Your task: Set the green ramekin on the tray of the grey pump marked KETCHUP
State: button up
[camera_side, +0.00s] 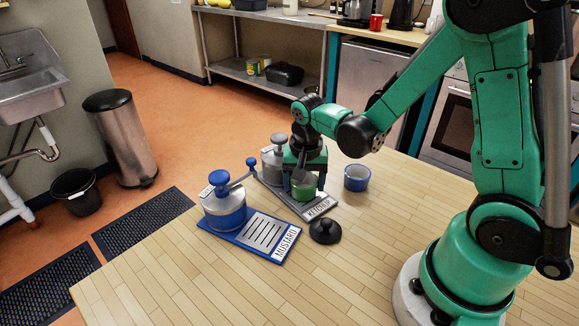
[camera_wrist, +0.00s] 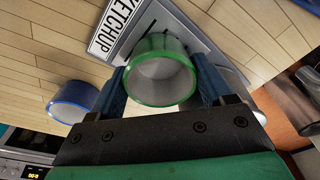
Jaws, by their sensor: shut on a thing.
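The green ramekin (camera_wrist: 162,91) is between the two blue fingers of my gripper (camera_wrist: 160,88) in the wrist view, and the gripper is shut on it. In the side view the green ramekin (camera_side: 304,188) hangs from my gripper (camera_side: 305,180) over the tray of the grey pump (camera_side: 275,158). The grey tray (camera_side: 301,209) carries the label KETCHUP, which also shows in the wrist view (camera_wrist: 119,24). I cannot tell whether the ramekin's base touches the tray. My gripper hides part of the pump and tray.
A blue pump (camera_side: 223,210) marked MUSTARD, with its slotted tray (camera_side: 268,231), stands left of the grey one. A blue ramekin (camera_side: 357,178) stands to the right. A black knobbed lid (camera_side: 325,231) lies in front. The front of the wooden table (camera_side: 200,285) is clear.

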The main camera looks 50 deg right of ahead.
jog(key=shift+f, duration=0.15)
jog(key=o, duration=1.2)
jog(key=shift+o, duration=0.2)
notch_tip(320, 180, up, 12)
jog(key=a, duration=0.1)
jog(key=s+a+n+t, duration=0.1)
jog(key=n+t, duration=0.1)
jog(key=n, duration=0.1)
jog(key=s+a+n+t, duration=0.1)
jog(key=n+t, duration=0.1)
jog(key=n, duration=0.1)
jog(key=s+a+n+t+y, duration=0.1)
jog(key=s+a+n+t, duration=0.1)
jog(key=n, duration=0.2)
jog(key=shift+s, duration=0.1)
